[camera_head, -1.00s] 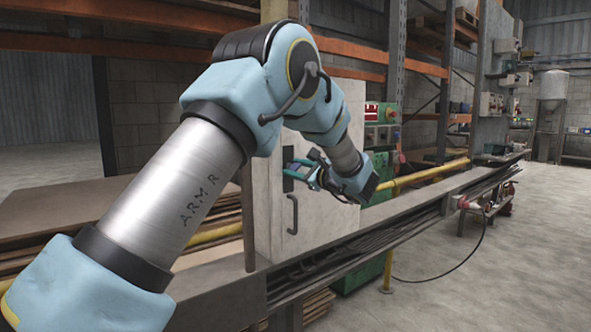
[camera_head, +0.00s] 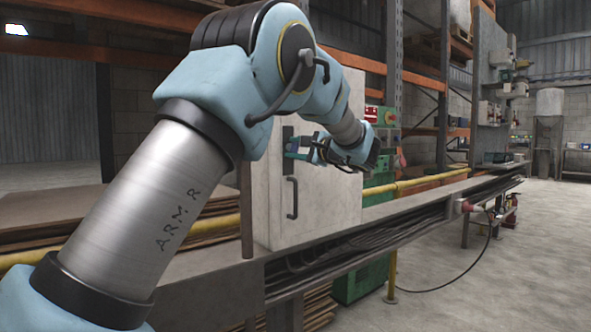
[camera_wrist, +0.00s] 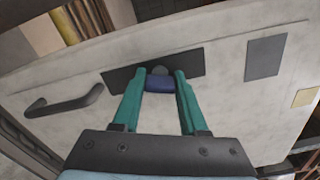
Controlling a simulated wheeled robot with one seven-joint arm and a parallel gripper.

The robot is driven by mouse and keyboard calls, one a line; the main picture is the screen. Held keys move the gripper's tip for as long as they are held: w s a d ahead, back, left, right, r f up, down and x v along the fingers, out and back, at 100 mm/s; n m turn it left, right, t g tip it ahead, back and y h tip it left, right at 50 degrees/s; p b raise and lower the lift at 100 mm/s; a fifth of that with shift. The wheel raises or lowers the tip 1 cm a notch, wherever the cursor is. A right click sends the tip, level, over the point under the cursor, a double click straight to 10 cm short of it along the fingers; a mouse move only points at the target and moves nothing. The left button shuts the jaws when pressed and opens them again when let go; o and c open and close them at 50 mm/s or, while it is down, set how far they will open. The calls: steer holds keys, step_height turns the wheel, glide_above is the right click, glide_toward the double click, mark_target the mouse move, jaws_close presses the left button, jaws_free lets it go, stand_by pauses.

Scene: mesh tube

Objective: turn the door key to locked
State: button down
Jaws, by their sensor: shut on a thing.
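The cabinet door (camera_head: 318,195) is pale grey with a black lock plate (camera_head: 288,165), and the plate also shows in the wrist view (camera_wrist: 118,80). A dark blue key (camera_wrist: 160,85) stands out from the plate, in front of a round grey lock part (camera_wrist: 160,71). My gripper (camera_head: 300,147) reaches the plate from the right in the head view. In the wrist view the green fingers of my gripper (camera_wrist: 161,82) are on both sides of the key and shut on it. The key's shaft and keyhole are hidden.
A dark door handle (camera_head: 291,197) sits below the plate; in the wrist view the handle (camera_wrist: 64,101) is at the left. A grey rectangle (camera_wrist: 265,58) is on the door's right. A yellow pipe (camera_head: 420,180) and a cable-filled bench ledge (camera_head: 400,204) run alongside.

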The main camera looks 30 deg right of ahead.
steer(key=n+b, duration=0.2)
steer(key=b, duration=0.1)
steer(key=shift+f, duration=0.35)
steer(key=shift+r+n+b, duration=0.25)
steer(key=shift+n+b, duration=0.75)
steer(key=shift+b, duration=0.35)
steer(key=shift+c, duration=2.2)
jaws_free()
steer(key=shift+r, duration=0.1)
steer(key=s+d, duration=0.2)
steer(key=s, duration=0.8)
steer(key=shift+s, duration=0.3)
steer(key=shift+s, duration=0.1)
